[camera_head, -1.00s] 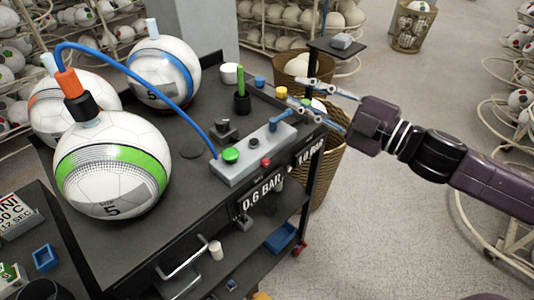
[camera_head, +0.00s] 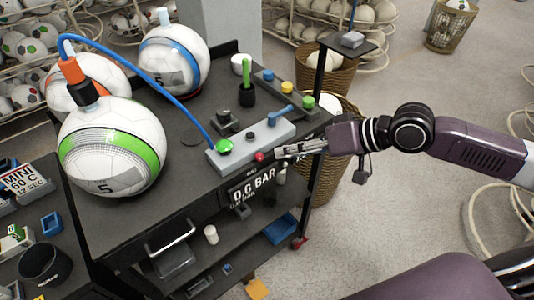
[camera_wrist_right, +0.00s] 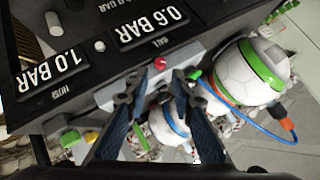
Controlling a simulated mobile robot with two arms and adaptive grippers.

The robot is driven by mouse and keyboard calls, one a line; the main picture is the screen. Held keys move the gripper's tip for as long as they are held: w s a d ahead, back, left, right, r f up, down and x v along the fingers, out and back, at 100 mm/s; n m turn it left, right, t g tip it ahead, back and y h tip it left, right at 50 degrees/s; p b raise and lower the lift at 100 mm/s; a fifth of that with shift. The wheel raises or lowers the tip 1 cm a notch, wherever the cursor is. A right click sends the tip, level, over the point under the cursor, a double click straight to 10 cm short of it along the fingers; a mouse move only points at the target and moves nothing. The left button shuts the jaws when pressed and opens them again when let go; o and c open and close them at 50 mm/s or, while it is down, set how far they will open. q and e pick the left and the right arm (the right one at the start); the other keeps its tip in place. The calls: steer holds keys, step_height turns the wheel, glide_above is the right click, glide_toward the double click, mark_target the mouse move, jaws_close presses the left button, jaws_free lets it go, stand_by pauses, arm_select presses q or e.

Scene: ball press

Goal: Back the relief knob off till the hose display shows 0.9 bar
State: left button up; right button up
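A small red knob (camera_head: 260,156) sits on the front side of the grey valve block (camera_head: 226,158); I cannot read a label naming it relief. It also shows in the right wrist view (camera_wrist_right: 160,62). My right gripper (camera_head: 277,153) is open, its fingertips close to the red knob. In the right wrist view its fingers (camera_wrist_right: 156,86) stand apart, with the knob just beyond the gap; contact cannot be told. The hose display (camera_wrist_right: 53,73) reads 1.0 BAR, upside down, and is hidden by my right gripper in the head view. The ball display (camera_head: 252,186) reads 0.6 BAR. My left gripper is not in view.
A blue hose (camera_head: 150,92) runs from the block to the green-banded ball (camera_head: 113,148). A green-handled tool (camera_head: 247,72) stands behind.

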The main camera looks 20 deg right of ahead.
mark_target(262, 157)
steer(key=p+x, duration=0.1)
steer(key=x, duration=0.5)
steer(key=shift+r, duration=0.15)
steer(key=shift+w+a+f+p, duration=0.3)
steer(key=shift+a+f, duration=0.05)
steer(key=shift+f, duration=0.05)
steer(key=shift+c, duration=0.4)
jaws_close()
